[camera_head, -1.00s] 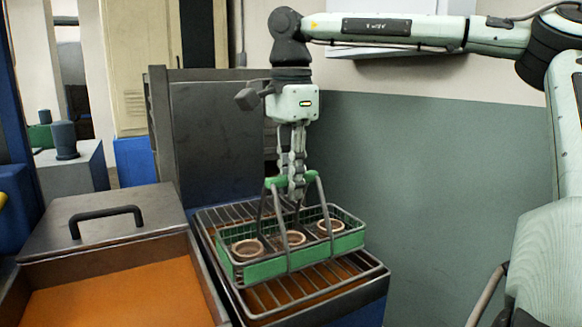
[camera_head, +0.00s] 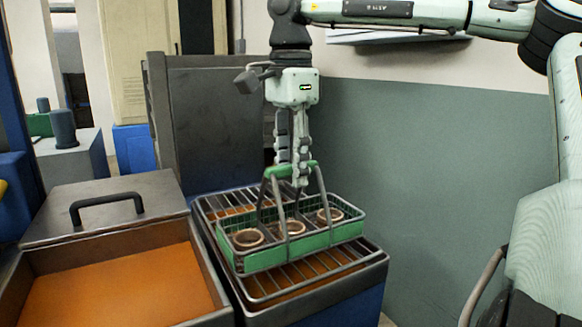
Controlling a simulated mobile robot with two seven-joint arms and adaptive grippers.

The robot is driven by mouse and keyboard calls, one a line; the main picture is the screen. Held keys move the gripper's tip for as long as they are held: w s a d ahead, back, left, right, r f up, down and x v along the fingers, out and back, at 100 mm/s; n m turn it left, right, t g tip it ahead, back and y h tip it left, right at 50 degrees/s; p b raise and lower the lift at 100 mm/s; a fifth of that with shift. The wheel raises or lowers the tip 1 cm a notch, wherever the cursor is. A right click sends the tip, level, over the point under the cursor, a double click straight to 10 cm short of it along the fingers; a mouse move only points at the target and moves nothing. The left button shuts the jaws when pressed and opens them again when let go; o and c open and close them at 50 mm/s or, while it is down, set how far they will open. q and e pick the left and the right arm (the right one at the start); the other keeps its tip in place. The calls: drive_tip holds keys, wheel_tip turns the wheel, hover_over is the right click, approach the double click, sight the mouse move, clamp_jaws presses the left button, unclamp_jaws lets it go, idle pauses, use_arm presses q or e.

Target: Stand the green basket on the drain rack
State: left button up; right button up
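The green basket (camera_head: 290,250) stands upright on the drain rack (camera_head: 275,288), its wire base resting on the bars. It holds several brown rings, and its green-topped handle (camera_head: 275,172) stands up. My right gripper (camera_head: 293,174) points straight down at the handle. Its two fingers are spread apart with the handle bar between them, one finger in front and one partly hidden behind it. My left gripper is not in view.
A tank of orange liquid (camera_head: 120,290) with a metal lid (camera_head: 150,208) and black handle stands to the left of the rack. A dark upright panel (camera_head: 215,125) rises behind the rack. The grey-green wall (camera_head: 440,160) is to the right.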

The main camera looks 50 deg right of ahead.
wheel_tip(320, 180, up, 12)
drive_tip(key=shift+f, duration=0.2)
